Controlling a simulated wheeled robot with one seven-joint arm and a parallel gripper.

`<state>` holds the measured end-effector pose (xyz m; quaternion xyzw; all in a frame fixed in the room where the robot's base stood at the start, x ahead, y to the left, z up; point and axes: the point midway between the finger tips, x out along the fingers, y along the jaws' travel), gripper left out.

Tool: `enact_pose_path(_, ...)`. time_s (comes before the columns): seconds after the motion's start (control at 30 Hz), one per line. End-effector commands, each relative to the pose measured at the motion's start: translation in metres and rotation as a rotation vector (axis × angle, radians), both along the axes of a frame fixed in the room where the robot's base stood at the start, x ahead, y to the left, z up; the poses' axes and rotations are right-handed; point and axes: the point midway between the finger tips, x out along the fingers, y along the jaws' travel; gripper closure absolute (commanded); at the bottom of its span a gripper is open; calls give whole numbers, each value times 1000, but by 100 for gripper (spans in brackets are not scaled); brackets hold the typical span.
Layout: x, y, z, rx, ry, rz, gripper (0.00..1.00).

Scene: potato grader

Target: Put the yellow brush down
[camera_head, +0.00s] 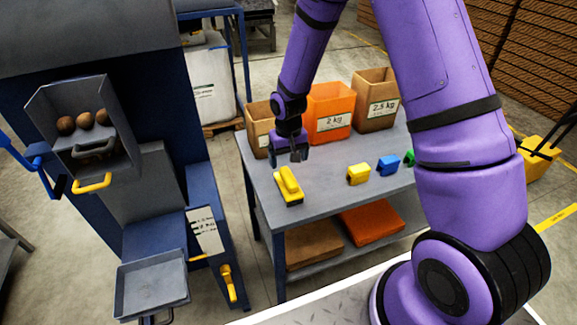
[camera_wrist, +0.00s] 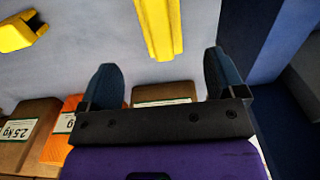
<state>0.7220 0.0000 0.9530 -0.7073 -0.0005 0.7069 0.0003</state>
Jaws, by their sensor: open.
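The yellow brush (camera_head: 288,186) lies on the grey table (camera_head: 330,188) near its left front edge, with a dark base under its yellow body. In the wrist view, the yellow brush (camera_wrist: 160,25) shows beyond and between my fingertips, apart from them. My gripper (camera_head: 290,150) is open and empty, behind the brush and in front of the boxes. Its two dark blue fingers (camera_wrist: 160,80) stand wide apart in the wrist view.
A yellow block (camera_head: 358,174), a blue block (camera_head: 388,165) and a partly hidden green block (camera_head: 409,158) are to the right. Behind stand a brown box (camera_head: 258,122), an orange "2 kg" box (camera_head: 329,108) and a "2,5 kg" box (camera_head: 375,95). The grader (camera_head: 150,190) is left.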

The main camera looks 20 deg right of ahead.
Motion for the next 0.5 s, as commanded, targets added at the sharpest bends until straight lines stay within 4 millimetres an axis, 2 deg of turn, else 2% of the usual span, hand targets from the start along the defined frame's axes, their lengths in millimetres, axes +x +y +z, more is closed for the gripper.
enact_pose_path(0.27, 0, -1, 10, -1, -3, 0, 11)
enact_pose_path(0.37, -2, -4, 29, -4, -20, -1, 11)
enact_pose_path(0.5, -8, -12, 78, -11, -63, 0, 11)
